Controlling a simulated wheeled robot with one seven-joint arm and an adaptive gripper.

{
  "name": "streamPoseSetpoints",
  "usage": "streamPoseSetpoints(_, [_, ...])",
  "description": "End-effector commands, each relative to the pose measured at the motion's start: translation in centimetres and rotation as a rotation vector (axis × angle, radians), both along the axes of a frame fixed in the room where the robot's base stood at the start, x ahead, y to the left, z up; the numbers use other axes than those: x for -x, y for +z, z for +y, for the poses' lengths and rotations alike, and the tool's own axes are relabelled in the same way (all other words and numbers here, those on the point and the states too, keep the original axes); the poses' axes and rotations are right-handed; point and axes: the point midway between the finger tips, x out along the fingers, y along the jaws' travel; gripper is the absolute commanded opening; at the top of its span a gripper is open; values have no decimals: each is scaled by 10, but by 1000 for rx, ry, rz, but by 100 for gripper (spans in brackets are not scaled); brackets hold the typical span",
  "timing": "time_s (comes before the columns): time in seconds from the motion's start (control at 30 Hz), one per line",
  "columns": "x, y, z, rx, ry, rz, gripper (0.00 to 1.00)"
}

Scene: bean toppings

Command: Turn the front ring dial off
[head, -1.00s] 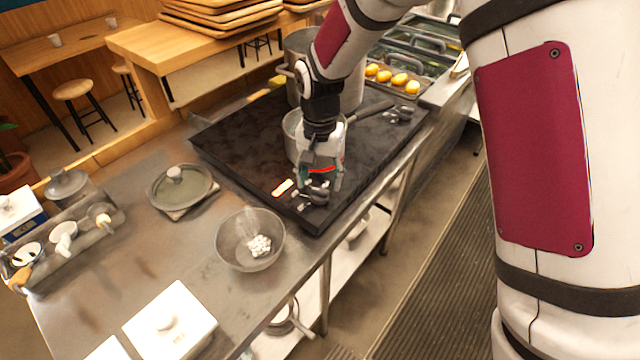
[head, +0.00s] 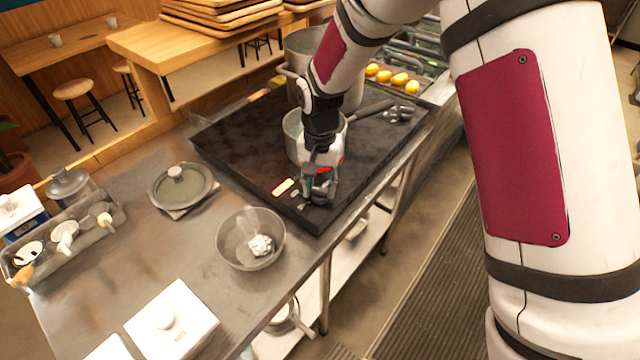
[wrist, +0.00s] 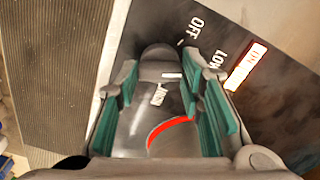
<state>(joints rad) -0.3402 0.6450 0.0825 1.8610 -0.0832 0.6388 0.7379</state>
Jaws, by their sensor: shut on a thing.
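The front ring dial (wrist: 158,58) is a dark round knob at the front edge of the black cooktop (head: 250,135). In the wrist view it sits between the green-padded fingers of my gripper (wrist: 165,82), which is shut on it. In the head view my gripper (head: 318,192) points down at the cooktop's front corner and hides most of the dial. OFF and LOW labels are printed beside the dial, and a lit ON indicator (wrist: 246,66) glows near them. A red arc (wrist: 170,130) shows between the fingers.
A pot (head: 295,135) stands on the cooktop close behind my gripper, with a larger pot (head: 300,45) farther back. Open floor (head: 430,290) lies to the right of the counter.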

Motion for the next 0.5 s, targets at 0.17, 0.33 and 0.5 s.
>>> streamPoseSetpoints(0.17, [0, 0, 0, 0, 39, 0, 7])
streamPoseSetpoints(0.33, [0, -1, 0, 0, 128, 0, 7])
streamPoseSetpoints(0.5, [0, -1, 0, 0, 263, 1, 7])
